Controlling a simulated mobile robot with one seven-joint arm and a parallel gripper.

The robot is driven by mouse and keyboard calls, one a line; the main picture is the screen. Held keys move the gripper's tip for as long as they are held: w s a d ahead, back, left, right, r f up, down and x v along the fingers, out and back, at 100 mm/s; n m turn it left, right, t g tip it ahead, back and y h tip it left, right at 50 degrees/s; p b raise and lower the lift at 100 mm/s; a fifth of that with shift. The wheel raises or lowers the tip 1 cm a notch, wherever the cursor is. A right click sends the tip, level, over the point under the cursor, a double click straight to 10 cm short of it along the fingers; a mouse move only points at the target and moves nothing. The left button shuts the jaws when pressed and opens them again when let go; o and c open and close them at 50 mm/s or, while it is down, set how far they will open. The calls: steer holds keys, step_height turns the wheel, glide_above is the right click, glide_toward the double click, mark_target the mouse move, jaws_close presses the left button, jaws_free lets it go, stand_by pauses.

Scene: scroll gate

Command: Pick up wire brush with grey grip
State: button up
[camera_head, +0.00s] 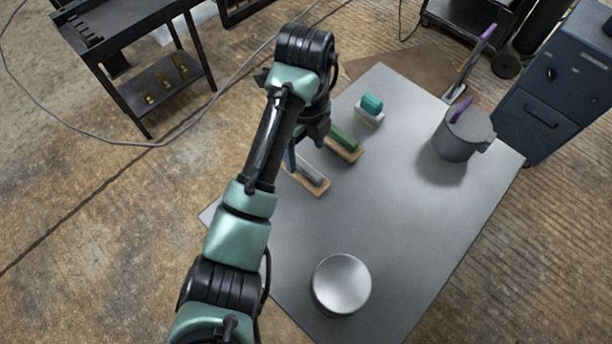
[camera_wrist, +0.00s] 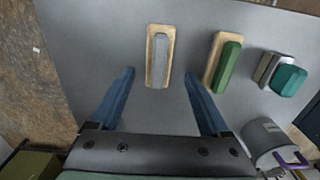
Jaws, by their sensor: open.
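The wire brush with a grey grip (camera_wrist: 160,58) lies on the grey table, its tan base showing around the grip. In the head view the brush (camera_head: 312,174) is partly hidden behind my arm, near the table's left edge. My gripper (camera_wrist: 160,84) is open, with its two blue fingers apart and nothing between them. In the wrist view the brush lies ahead of the fingertips, roughly centred between them. In the head view one blue finger (camera_head: 290,158) shows beside the brush; the other is hidden.
A green-grip brush (camera_wrist: 224,64) lies right of the grey one, then a teal-grip brush (camera_wrist: 282,76). A grey lidded pot (camera_head: 460,136) with a purple handle stands at the table's right. A round silver object (camera_head: 341,283) stands near the front. The table (camera_head: 400,220) centre is clear.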

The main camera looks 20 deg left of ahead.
mark_target(305, 167)
steer(key=shift+f+b, duration=1.05)
steer(key=shift+f, duration=0.85)
steer(key=shift+s+f, duration=0.15)
steer(key=shift+f, duration=2.05)
jaws_close()
